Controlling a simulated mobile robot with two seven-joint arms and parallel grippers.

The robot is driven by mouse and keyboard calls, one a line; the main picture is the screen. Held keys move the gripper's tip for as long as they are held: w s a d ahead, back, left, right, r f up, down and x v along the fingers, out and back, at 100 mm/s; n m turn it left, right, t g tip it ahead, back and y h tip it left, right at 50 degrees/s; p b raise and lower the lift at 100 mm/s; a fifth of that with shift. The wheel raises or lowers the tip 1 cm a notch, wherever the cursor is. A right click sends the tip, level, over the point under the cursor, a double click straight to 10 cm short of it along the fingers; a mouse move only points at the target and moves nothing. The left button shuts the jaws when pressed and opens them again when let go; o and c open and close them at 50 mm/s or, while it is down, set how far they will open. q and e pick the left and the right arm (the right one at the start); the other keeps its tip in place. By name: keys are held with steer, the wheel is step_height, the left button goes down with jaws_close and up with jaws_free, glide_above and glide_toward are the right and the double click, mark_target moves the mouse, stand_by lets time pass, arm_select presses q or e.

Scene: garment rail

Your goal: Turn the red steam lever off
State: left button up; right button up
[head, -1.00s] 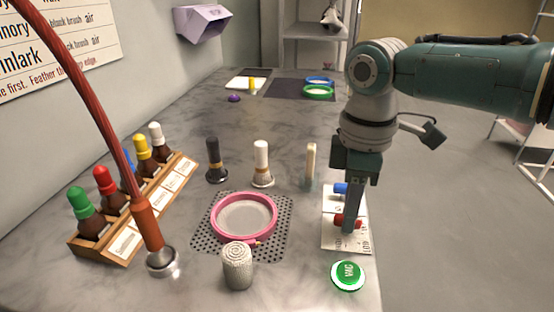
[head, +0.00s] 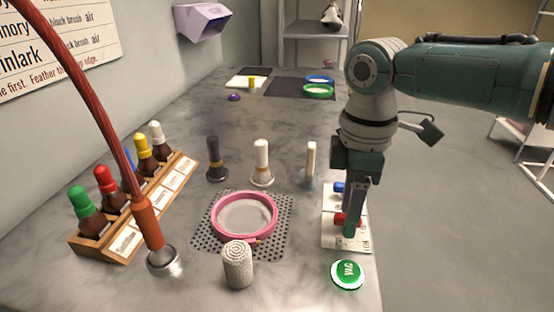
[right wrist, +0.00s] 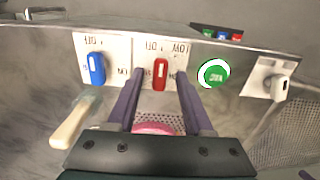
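The red lever (head: 339,219) sits on a white labelled plate (head: 330,238) near the table's right edge, partly hidden behind my right gripper in the head view. My right gripper (head: 350,234) points down at it. In the right wrist view, the red lever (right wrist: 160,73) shows its white-marked handle upright in the picture, between the two spread fingers of my right gripper (right wrist: 160,103). The gripper is open; I cannot tell whether a finger touches the lever. The labels around it are too small to read surely. My left gripper is not in view.
A blue lever (right wrist: 97,68) stands beside the red one. A green VAC button (head: 348,274) is close in front. A pink hoop (head: 216,222) lies on a perforated mat (head: 284,228), with a textured cylinder (head: 238,266) before it. Brushes stand behind. A bottle rack (head: 125,236) is left.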

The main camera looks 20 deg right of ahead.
steer(key=shift+r, duration=0.15)
arm_select(q)
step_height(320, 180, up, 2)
steer(key=shift+p, duration=0.95)
arm_select(e)
step_height(320, 180, up, 10)
steer(key=shift+f, duration=0.2)
